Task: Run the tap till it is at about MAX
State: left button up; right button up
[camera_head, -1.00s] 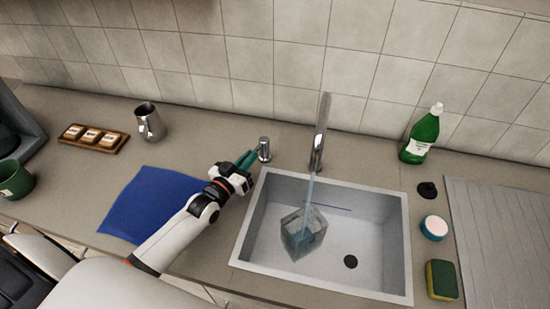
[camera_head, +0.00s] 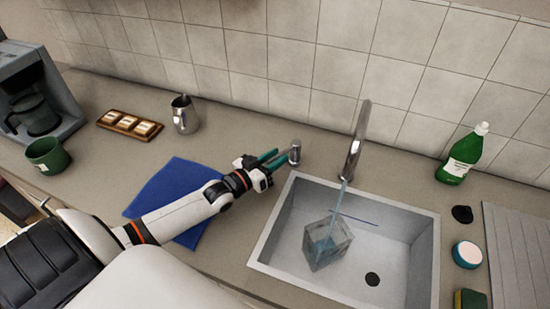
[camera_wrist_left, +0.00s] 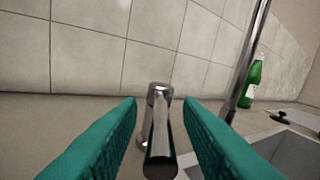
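The chrome tap spout (camera_head: 357,142) stands behind the sink, and a stream of water (camera_head: 343,195) runs from it into a clear, square-sided container (camera_head: 327,244) in the sink. Bluish water shows inside the container; its exact level and any MAX mark cannot be read. The separate tap handle (camera_head: 295,152) stands left of the spout. My left gripper (camera_head: 275,159) is at the handle. In the left wrist view the handle (camera_wrist_left: 160,138) lies between the teal fingers (camera_wrist_left: 160,105), with small gaps on both sides. My right gripper is out of view.
The sink rim (camera_head: 270,235) is in front of the gripper. A blue cloth (camera_head: 165,190) lies under my left arm. A metal jug (camera_head: 185,115) stands left of the handle. A green bottle (camera_head: 462,155) and sponge (camera_head: 470,299) are right of the sink.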

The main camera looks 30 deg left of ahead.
pick_arm(q)
jog(key=shift+s+a+f, duration=0.1)
jog(key=shift+s, duration=0.4)
jog(key=b+v, duration=0.2)
jog(key=v, duration=0.7)
jog(key=shift+s+a, duration=0.1)
jog(key=shift+s, duration=0.1)
jog(key=shift+v, duration=0.8)
dwell(2.3)
